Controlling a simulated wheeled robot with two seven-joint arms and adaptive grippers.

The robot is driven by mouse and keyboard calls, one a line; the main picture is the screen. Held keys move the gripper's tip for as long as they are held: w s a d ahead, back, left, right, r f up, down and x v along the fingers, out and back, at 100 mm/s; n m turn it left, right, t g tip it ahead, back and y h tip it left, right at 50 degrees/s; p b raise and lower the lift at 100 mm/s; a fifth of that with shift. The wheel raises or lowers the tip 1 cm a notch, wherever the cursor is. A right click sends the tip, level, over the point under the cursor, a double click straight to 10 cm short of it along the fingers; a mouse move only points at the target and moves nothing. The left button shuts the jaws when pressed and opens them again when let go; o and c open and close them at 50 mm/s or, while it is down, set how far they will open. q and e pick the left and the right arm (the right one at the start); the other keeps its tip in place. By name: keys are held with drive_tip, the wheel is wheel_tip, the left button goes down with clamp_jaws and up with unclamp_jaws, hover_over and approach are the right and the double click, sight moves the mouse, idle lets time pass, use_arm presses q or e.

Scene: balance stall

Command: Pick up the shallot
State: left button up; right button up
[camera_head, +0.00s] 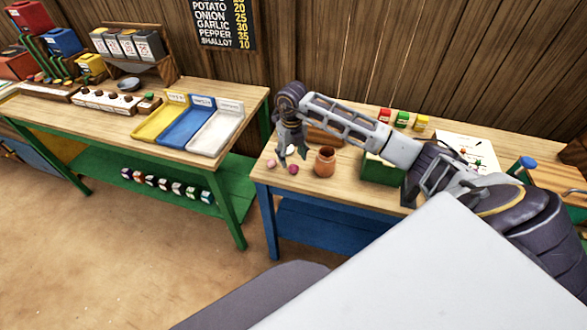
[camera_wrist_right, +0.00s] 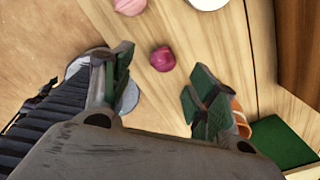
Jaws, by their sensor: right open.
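A small dark magenta bulb, which looks like the shallot (camera_head: 293,169), lies on the right wooden table near its front left corner. The bulb also shows in the right wrist view (camera_wrist_right: 162,59), just beyond and between the fingertips, touching neither. My right gripper (camera_head: 292,156) points down above this corner. In the right wrist view its two green-padded fingers (camera_wrist_right: 161,82) are spread, with nothing between them. A paler pink bulb (camera_head: 271,163) lies to the left of the dark one and shows at the top of the right wrist view (camera_wrist_right: 130,5). My left gripper is not in view.
A brown pot (camera_head: 325,161) stands close to the right of the bulbs. A white round thing (camera_wrist_right: 208,3) lies near them. A green box (camera_head: 380,170) is farther right. Yellow, blue and white trays (camera_head: 222,132) are on the left table (camera_head: 120,133), across a floor gap.

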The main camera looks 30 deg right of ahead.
sight(294, 166)
drive_tip(key=shift+f, duration=0.4)
drive_tip(key=shift+f, duration=0.15)
drive_tip(key=shift+d+f+p, duration=0.15)
drive_tip(key=shift+f+p, duration=0.2)
drive_tip(key=shift+f, duration=0.9)
drive_tip(key=shift+d+f+p, duration=0.15)
drive_tip(key=shift+f+p, duration=0.15)
drive_tip(key=shift+f, duration=0.9)
drive_tip(key=shift+c, duration=0.2)
drive_tip(key=c, duration=0.9)
